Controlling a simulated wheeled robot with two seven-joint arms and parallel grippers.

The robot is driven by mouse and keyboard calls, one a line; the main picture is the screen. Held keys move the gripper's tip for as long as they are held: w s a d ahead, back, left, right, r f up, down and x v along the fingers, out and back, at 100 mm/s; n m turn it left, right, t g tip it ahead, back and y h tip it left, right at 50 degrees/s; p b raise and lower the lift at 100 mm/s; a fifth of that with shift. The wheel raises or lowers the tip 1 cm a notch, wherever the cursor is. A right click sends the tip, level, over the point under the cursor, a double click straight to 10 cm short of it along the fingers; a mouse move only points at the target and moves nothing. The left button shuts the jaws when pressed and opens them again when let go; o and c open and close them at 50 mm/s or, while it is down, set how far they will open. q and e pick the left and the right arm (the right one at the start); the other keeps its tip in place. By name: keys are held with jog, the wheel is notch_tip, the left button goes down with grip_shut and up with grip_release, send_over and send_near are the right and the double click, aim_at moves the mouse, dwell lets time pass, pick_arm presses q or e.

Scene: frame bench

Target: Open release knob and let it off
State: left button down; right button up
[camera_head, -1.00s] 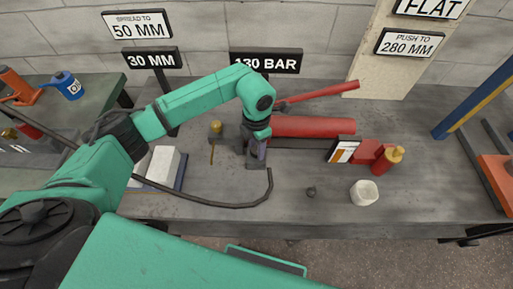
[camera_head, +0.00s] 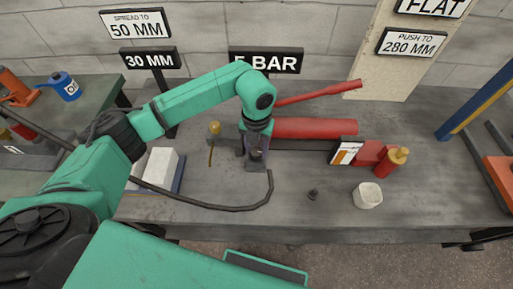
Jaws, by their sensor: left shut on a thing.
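A red hand pump (camera_head: 318,128) lies on the grey bench, with a long red handle (camera_head: 320,92) angled up to the right. My left gripper (camera_head: 256,154) points down at the pump's left end. It is shut on the release knob, which the fingers and wrist mostly hide. A black sign (camera_head: 265,61) behind the pump reads 5 BAR. My right gripper does not show.
A black hose (camera_head: 215,205) curves left from the pump's end. A white cup (camera_head: 367,195), a small dark piece (camera_head: 313,194) and a red bottle (camera_head: 391,162) stand at right.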

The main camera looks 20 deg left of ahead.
aim_at(257, 151)
pick_arm(q)
jog(key=shift+w+r, duration=0.15)
dwell(0.3)
jog(key=c, duration=0.7)
grip_release()
jog(key=o, duration=0.3)
notch_tip(257, 151, up, 14)
jog(key=shift+r+b, duration=0.25)
jog(key=shift+b, duration=0.55)
